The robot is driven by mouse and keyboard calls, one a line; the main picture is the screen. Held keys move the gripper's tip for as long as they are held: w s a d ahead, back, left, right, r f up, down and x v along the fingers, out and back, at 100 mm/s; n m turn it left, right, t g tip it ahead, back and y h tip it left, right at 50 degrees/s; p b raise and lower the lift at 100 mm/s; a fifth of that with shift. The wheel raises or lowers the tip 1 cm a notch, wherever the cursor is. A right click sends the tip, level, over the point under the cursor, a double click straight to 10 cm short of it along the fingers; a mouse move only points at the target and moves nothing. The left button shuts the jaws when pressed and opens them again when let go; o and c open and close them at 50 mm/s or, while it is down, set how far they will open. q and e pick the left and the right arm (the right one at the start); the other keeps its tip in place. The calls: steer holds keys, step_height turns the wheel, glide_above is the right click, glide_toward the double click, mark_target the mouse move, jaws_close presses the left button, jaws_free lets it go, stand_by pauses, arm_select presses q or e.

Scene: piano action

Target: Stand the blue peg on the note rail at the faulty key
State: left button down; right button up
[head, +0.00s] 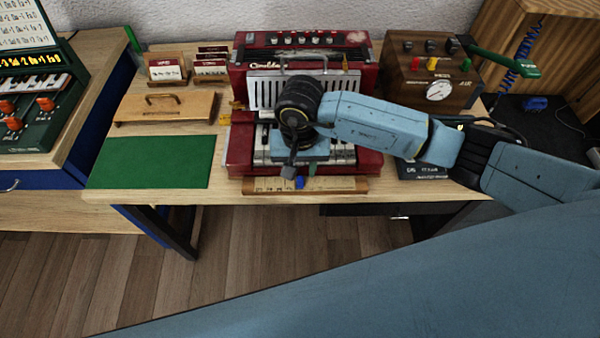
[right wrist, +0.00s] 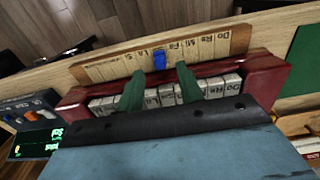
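The blue peg (head: 299,182) is on the wooden note rail (head: 345,184) along the front of the red accordion-like instrument (head: 372,165). In the right wrist view the peg (right wrist: 159,61) stands near the middle of the rail (right wrist: 105,70), beside the "Fa" label; part of the lettering there is hard to read. My right gripper (head: 299,170) is over the keys at the rail. Its two green fingers (right wrist: 160,88) are apart, with nothing between them; the peg shows just beyond their tips. The arm hides part of the keyboard. My left gripper is not in view.
A green mat (head: 150,162) and a wooden lid with a handle (head: 165,107) lie at left, with card holders (head: 166,70) behind. A wooden box with a gauge (head: 425,75) stands at back right. The table's front edge is just below the rail.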

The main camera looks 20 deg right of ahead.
mark_target(300, 178)
step_height(300, 178, up, 8)
steer(key=shift+r, duration=0.2)
stand_by(0.4)
